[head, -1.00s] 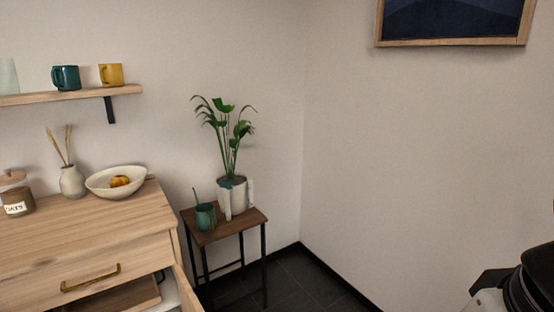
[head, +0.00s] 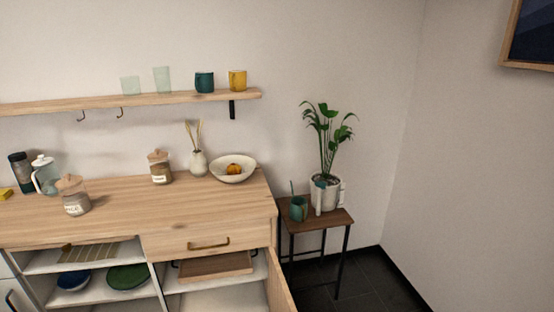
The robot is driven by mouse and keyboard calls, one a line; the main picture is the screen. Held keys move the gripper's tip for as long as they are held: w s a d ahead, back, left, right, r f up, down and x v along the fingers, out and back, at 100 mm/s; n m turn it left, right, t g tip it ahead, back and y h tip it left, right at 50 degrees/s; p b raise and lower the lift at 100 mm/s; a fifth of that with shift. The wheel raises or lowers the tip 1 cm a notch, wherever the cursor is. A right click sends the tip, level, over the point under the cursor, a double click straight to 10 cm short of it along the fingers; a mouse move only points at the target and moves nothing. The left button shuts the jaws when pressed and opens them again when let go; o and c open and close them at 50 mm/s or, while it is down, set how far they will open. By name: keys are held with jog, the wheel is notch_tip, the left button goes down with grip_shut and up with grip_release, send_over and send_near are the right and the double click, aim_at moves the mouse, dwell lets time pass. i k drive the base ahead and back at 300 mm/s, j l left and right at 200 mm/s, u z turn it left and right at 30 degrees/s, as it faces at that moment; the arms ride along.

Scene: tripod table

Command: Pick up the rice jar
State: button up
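The rice jar (head: 76,204) stands upright on the wooden counter (head: 115,218) at the left in the head view. It is clear with a wooden lid, pale contents and a white label that seems to read RICE. A second, similar jar (head: 161,174) with browner contents and a white label stands farther back to its right. My gripper is not in view, so its state and its place relative to the jar do not show.
A glass pot (head: 45,181), a dark tumbler (head: 20,177) and a yellow block (head: 5,193) stand left of the rice jar. A vase (head: 198,163) and a bowl (head: 233,169) stand at the back right. An open cabinet door (head: 280,280) projects below. The counter's middle is clear.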

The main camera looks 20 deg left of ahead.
aim_at(75, 200)
jog(key=u, duration=1.95)
jog(key=i+z, duration=0.1)
jog(key=z, duration=0.85)
jog(key=i+j+z, duration=0.15)
jog(key=z, duration=0.3)
jog(key=j+z, duration=0.1)
jog(key=z, duration=0.4)
jog(key=j+z, duration=0.15)
jog(key=z, duration=0.3)
jog(key=i+j, duration=0.1)
jog(key=j, duration=1)
jog(key=j+u, duration=0.25)
jog(key=u, duration=0.15)
jog(key=i+j+u, duration=0.1)
jog(key=j+u, duration=0.15)
jog(key=u, duration=0.15)
jog(key=i+j+u, duration=0.15)
jog(key=u, duration=0.25)
jog(key=i+j+u, duration=0.15)
jog(key=u, duration=0.25)
jog(key=j, duration=0.15)
